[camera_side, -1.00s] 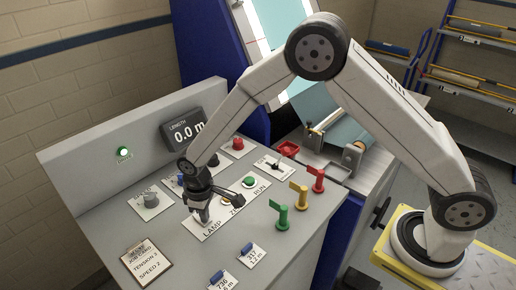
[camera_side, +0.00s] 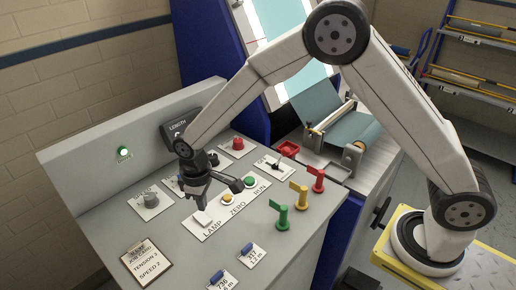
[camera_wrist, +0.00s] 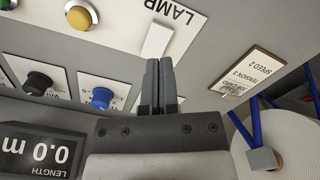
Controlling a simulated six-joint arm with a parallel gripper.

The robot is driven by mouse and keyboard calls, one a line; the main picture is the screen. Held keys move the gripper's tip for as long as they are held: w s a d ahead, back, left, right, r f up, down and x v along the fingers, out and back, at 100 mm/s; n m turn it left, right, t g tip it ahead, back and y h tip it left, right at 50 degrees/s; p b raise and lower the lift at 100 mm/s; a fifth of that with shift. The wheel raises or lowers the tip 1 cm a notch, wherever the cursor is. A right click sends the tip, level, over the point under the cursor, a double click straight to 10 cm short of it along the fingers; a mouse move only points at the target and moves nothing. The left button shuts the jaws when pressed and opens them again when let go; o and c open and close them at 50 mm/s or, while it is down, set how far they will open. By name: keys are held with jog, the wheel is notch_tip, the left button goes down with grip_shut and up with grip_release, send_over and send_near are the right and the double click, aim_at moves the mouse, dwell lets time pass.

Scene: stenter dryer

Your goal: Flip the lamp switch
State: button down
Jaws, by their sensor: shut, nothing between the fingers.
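The lamp switch (camera_side: 202,218) is a white rocker at the left end of a white plate marked LAMP, ZERO and RUN. It also shows in the wrist view (camera_wrist: 157,40), just beyond my fingertips. My gripper (camera_side: 199,206) is shut and empty, pointing down over the switch. In the wrist view its two fingers (camera_wrist: 159,62) lie side by side near the rocker's lower end. I cannot tell whether they touch it. The rocker's tilt is too small to read.
A yellow button (camera_side: 227,199) and a green button (camera_side: 249,181) sit on the same plate. Black (camera_wrist: 37,83) and blue (camera_wrist: 102,97) knobs lie nearby. Green (camera_side: 282,216), yellow (camera_side: 300,194) and red (camera_side: 318,179) levers stand to the right. A job card (camera_side: 147,261) lies front left.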

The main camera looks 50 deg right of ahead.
jog(key=shift+r, duration=1.25)
jog(key=shift+s+d+r, duration=0.2)
jog(key=shift+d, duration=0.3)
jog(key=s+d+r+m+t, duration=0.2)
jog(key=s+d+r+m, duration=0.2)
jog(key=s+d, duration=1.2)
jog(key=shift+d+m+t, duration=0.25)
jog(key=shift+m+t, duration=0.05)
jog(key=shift+m, duration=0.7)
